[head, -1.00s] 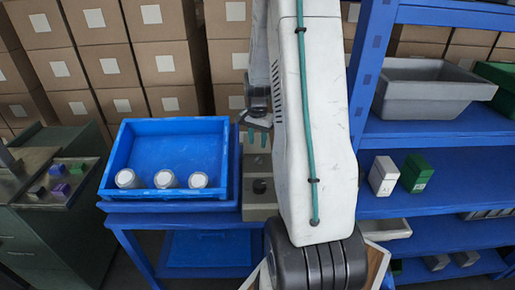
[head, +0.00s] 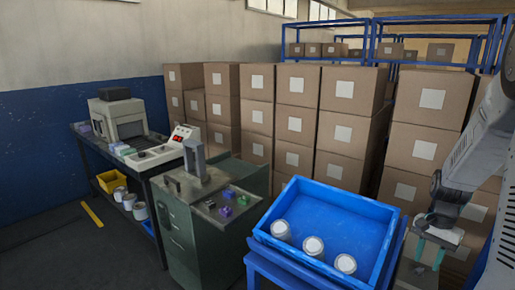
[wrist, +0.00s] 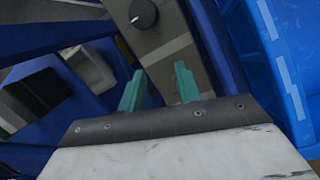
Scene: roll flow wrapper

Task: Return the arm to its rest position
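My gripper (head: 428,256) hangs at the right edge of the head view, to the right of the blue tray (head: 340,205). Its two teal fingers point down and stand apart, with nothing seen between them. In the wrist view my gripper (wrist: 158,84) also shows open and empty. Beyond the fingers there is a grey box with a black knob (wrist: 144,14). My white arm runs along the right edge of the head view and is partly cut off.
The blue tray holds three white-lidded cans (head: 313,246) along its near side. A green cabinet (head: 205,245) with small coloured blocks stands left of it. A bench with a machine (head: 122,118) is farther left. Stacked cartons (head: 345,125) stand behind. Open floor lies at lower left.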

